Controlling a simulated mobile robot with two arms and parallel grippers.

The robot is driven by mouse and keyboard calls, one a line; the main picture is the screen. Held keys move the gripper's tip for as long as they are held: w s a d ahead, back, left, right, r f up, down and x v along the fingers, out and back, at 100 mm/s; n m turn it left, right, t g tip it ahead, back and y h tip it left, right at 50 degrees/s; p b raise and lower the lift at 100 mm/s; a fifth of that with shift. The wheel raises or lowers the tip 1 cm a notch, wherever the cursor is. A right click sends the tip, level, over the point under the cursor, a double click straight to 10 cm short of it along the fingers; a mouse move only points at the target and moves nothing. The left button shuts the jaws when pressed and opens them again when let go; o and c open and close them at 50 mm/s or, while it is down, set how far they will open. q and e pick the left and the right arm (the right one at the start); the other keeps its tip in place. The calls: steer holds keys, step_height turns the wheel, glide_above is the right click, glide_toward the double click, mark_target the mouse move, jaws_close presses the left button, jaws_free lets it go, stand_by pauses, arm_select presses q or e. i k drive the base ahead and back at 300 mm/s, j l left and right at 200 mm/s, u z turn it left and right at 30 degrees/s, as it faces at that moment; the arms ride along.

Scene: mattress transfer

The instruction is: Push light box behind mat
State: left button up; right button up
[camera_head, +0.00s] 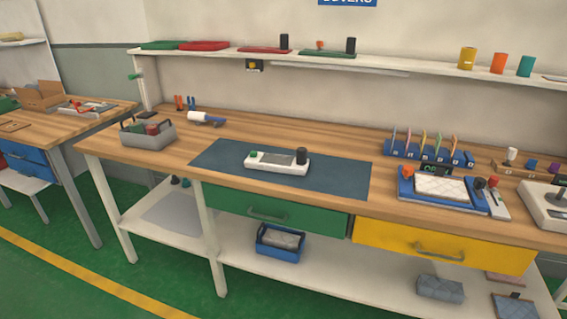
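A dark blue-grey mat (215,158) lies flat on the wooden workbench, left of centre. A low white box (277,164), which looks like the light box, rests on the middle of the mat. It has a green part on its left end and a dark upright cylinder on its right end. Neither of my grippers shows in the head view.
Behind the mat is a bare strip of bench (300,137) below the wall shelf (385,65). A white and blue tool (206,119) and a grey tote (148,134) are at the left. A blue rack (428,153) and a blue tray (408,188) stand right of the mat.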

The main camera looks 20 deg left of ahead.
mark_target(299, 165)
steer(key=i+j+z, duration=0.1)
steer(key=j+z, duration=0.15)
steer(key=z, duration=0.15)
steer(key=j+z, duration=0.2)
steer(key=z, duration=0.2)
steer(key=j+z, duration=0.4)
steer(key=i+l, duration=0.05)
steer(key=l, duration=0.05)
